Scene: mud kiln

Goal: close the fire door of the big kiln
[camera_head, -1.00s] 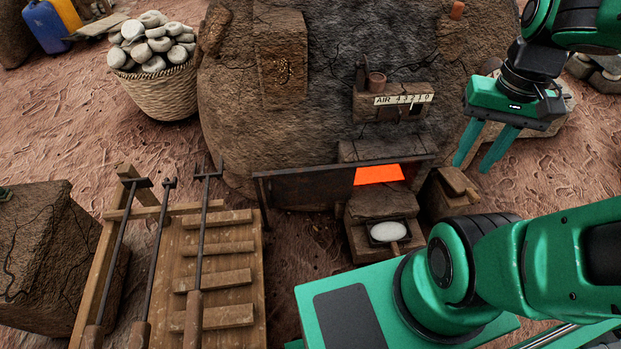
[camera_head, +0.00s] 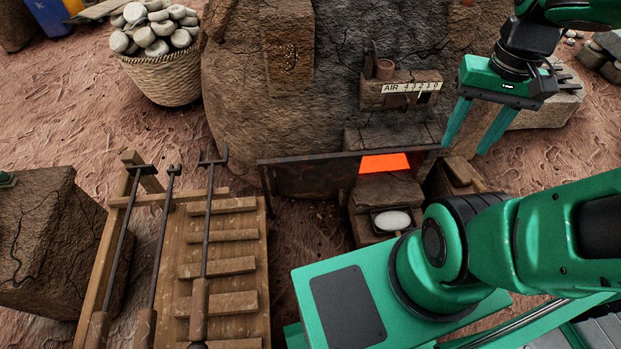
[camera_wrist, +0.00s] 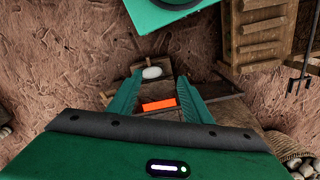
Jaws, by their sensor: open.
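The big kiln (camera_head: 240,100) stands at the back centre in the head view. Its fire door (camera_head: 306,175) is a dark flat plate hanging from a rail, to the left of the mouth. The fire mouth (camera_head: 384,163) glows orange and is mostly uncovered; its glow also shows in the wrist view (camera_wrist: 158,104). My gripper (camera_head: 470,147) is open and empty, fingers pointing down, to the right of the mouth and apart from the door. In the wrist view the glow appears between my fingers (camera_wrist: 162,92). The door's edge is hard to make out there.
A stone ledge with a white dish (camera_head: 391,221) is in front of the mouth. A wooden rack (camera_head: 218,265) with long-handled tools stands front left. A basket of stones (camera_head: 163,75) is at the back left. Bare ground lies between them.

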